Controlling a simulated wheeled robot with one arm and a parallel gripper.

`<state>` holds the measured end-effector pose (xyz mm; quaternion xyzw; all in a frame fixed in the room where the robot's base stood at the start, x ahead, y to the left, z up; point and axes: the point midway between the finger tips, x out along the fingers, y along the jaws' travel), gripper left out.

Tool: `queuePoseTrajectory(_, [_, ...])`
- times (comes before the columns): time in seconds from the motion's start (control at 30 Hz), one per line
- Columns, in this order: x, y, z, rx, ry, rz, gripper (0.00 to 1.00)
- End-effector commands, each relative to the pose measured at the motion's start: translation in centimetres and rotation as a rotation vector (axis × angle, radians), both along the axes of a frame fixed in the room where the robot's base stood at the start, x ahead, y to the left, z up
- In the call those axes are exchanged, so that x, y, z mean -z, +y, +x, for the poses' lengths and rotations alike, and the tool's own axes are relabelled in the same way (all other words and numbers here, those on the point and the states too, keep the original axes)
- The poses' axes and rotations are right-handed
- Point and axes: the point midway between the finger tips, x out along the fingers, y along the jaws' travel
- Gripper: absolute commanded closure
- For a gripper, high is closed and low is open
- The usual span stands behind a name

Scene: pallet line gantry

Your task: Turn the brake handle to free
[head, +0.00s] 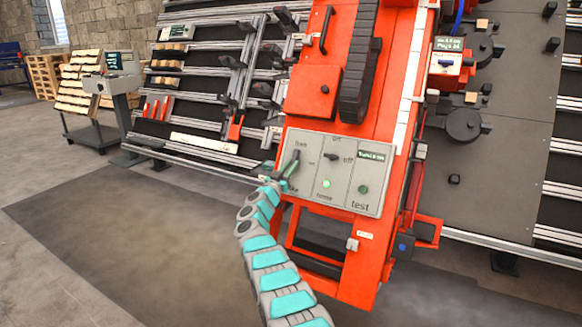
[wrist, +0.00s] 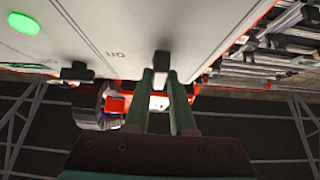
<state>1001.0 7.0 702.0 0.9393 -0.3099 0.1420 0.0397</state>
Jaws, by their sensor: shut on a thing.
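The grey control panel (head: 335,172) is on the front of the red gantry carriage. The brake handle (head: 297,155) is a dark lever at the panel's left side, between a label that reads like "free" above and a partly covered one below. My gripper (head: 289,171) is at it, with green fingers. In the wrist view, my gripper (wrist: 168,82) is shut on the brake handle (wrist: 162,62), whose dark end shows between the fingertips. The fingers hide part of the handle, so its exact angle is hard to tell.
Beside the handle are an on/off switch (head: 333,157), a lit green lamp (head: 326,184) and a green test button (head: 363,189). The red carriage (head: 345,285) continues below the panel. A slatted rack (head: 200,85) stands behind. The floor at left (head: 120,235) is clear.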

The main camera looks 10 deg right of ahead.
Motion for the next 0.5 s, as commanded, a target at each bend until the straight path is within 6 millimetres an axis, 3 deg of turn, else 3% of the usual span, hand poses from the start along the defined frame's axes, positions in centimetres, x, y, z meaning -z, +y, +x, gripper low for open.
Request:
queuePoseTrajectory(0.07, [-0.06,0.06,0.01,-0.001,-0.001,0.0,1.0])
queuePoseTrajectory(0.1, [-0.06,0.06,0.01,-0.001,-0.001,0.0,0.73])
queuePoseTrajectory(0.3, [-0.05,0.03,0.01,-0.001,-0.001,-0.001,0.5])
queuePoseTrajectory(0.5, [-0.04,0.01,0.0,0.0,-0.001,-0.001,0.47])
